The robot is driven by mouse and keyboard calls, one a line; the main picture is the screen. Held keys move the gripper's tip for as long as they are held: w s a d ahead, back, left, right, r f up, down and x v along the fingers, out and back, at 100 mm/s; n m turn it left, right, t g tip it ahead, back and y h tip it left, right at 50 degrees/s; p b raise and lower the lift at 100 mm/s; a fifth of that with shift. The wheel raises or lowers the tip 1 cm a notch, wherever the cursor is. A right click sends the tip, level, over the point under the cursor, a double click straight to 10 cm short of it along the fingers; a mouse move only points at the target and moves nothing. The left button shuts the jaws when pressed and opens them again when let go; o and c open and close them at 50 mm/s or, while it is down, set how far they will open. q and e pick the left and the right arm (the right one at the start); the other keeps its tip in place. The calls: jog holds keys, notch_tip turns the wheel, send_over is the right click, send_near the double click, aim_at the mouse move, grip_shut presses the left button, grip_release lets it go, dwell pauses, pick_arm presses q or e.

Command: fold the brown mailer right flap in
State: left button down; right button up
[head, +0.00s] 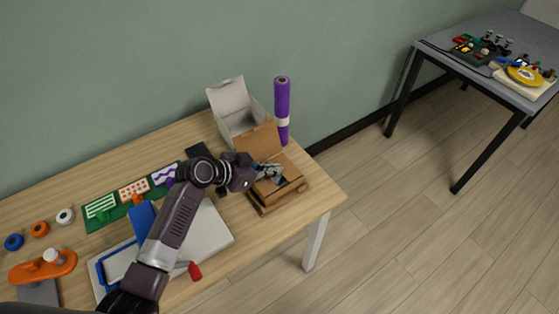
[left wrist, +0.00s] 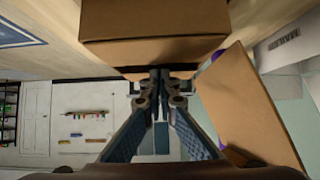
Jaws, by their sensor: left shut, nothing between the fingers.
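The brown mailer (head: 264,206) is a small cardboard box at the right end of the wooden table. One brown flap (head: 258,141) stands up at its back; cardboard at its right side (head: 291,187) lies low beside my gripper. My left gripper (head: 272,173) is shut and empty, over the mailer's top. In the left wrist view my shut fingertips (left wrist: 161,74) point at the mailer's brown cardboard (left wrist: 155,22), and a raised brown panel (left wrist: 245,112) stands at the right. I cannot tell whether the fingers touch the cardboard. My right gripper is not in view.
A pale open box (head: 235,108) and a purple roll (head: 282,110) stand behind the mailer. A green mat (head: 128,197) with patterned cards, a grey-white board (head: 209,232) and a red-handled tool (head: 194,271) lie to the left. The table's right edge is close.

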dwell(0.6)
pick_arm(q)
jog(key=shift+r+p, duration=0.7)
jog(key=shift+r, duration=0.1)
jog(key=shift+d+r+p, duration=0.1)
jog(key=shift+r+p, duration=0.3)
jog(key=shift+r, duration=0.15)
notch_tip(320, 180, up, 3)
jog(key=shift+w+d+f+p, duration=0.1)
jog(key=shift+p, duration=1.05)
jog(key=s+a+r+b, duration=0.2)
jog(key=s+a+b, duration=0.1)
jog(key=s+a, duration=0.3)
jog(key=shift+a+r, duration=0.15)
jog(key=shift+a, duration=0.9)
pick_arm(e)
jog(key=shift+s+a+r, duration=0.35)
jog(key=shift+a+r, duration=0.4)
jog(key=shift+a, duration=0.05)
